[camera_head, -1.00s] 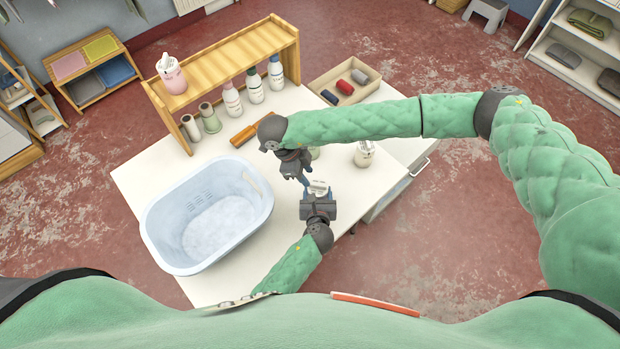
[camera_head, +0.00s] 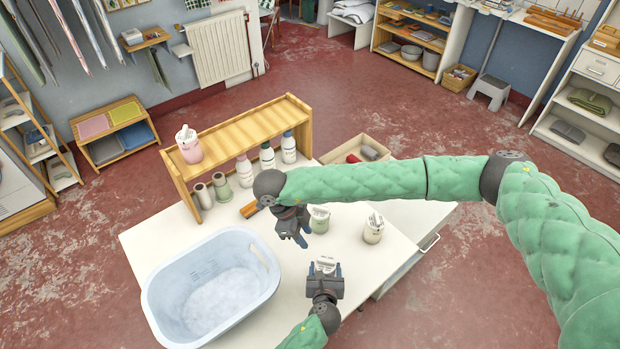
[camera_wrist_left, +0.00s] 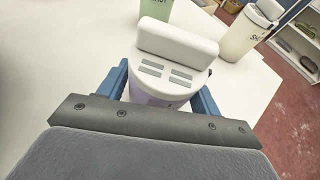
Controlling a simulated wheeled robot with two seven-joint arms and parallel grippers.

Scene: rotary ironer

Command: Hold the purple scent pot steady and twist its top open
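The purple scent pot (camera_wrist_left: 155,98) stands upright at the near side of the white table, with its white top on it. The top (camera_head: 326,264) has a raised white bar and grey slots. My left gripper (camera_head: 325,279) has its blue fingers on both sides of the pot, closed against it; they also show in the left wrist view (camera_wrist_left: 162,92). The pot's lower body is mostly hidden by the gripper. My right gripper (camera_head: 296,238) is above and left of the pot, apart from it, its fingers spread and empty.
A green pot (camera_head: 319,220) and a cream pot (camera_head: 374,230) stand behind the purple one. A blue basket (camera_head: 165,300) fills the table's left. A wooden shelf (camera_head: 240,128) bears a pink pot (camera_head: 188,146), with bottles below. An open wooden box (camera_head: 345,150) is behind.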

